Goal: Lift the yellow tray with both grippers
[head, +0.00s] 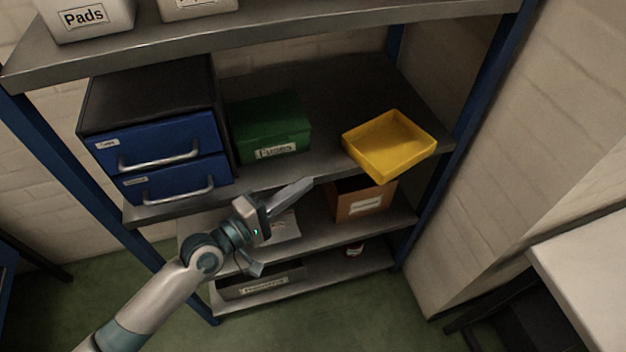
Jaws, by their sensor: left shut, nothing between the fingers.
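The yellow tray (371,160) is a shallow open box at the right end of the middle shelf (345,92). Its front corner reaches past the shelf's front edge, and it looks empty. My left gripper (308,183) is in front of the shelf edge, to the left of the tray and apart from it. Its fingers are together with nothing between them, pointing right and slightly up. My right gripper is not in view.
A green box labelled Fuses (268,127) and a blue drawer unit (170,150) stand left of the tray. A brown box (360,199) sits on the shelf below. A blue post (470,105) and wall are close on the right. A white table (590,270) stands lower right.

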